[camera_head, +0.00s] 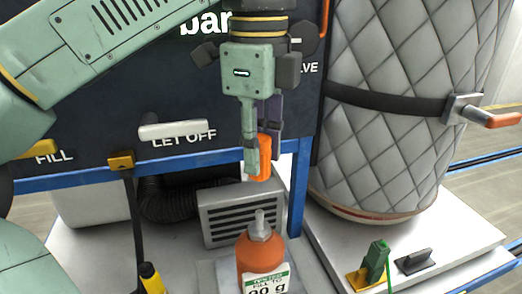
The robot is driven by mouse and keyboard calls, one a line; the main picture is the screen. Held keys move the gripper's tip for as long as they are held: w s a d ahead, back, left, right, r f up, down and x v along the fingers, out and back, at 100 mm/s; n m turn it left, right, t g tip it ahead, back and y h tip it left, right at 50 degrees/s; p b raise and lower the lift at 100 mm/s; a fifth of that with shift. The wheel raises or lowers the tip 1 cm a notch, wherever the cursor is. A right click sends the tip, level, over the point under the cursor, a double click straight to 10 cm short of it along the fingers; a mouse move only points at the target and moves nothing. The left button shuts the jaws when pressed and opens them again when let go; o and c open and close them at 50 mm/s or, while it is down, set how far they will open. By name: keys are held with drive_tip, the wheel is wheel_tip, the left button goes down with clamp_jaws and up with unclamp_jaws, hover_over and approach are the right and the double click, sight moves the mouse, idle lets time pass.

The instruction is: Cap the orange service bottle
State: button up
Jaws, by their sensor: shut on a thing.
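The orange service bottle (254,258) stands upright at the bottom centre, with a grey neck and nozzle (261,228) on top and a white and green label. My gripper (259,160) points down above it and is shut on an orange cap (264,158). The cap is held above the bottle's nozzle, with a clear gap between them. One finger covers the left part of the cap.
A grey vented box (235,213) stands just behind the bottle. A large quilted tank (400,110) with a black strap stands to the right. A green connector (375,260) sits at the lower right. A yellow-tipped black handle (151,278) is left of the bottle. A blue rail (80,180) crosses behind.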

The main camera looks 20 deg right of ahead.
drive_tip(key=b, duration=0.4)
hover_over(259, 211)
drive_tip(key=shift+f, duration=2.95)
drive_tip(key=shift+p, duration=0.8)
drive_tip(key=shift+f+b, duration=1.85)
drive_tip(key=shift+f, duration=0.75)
drive_tip(key=o, duration=1)
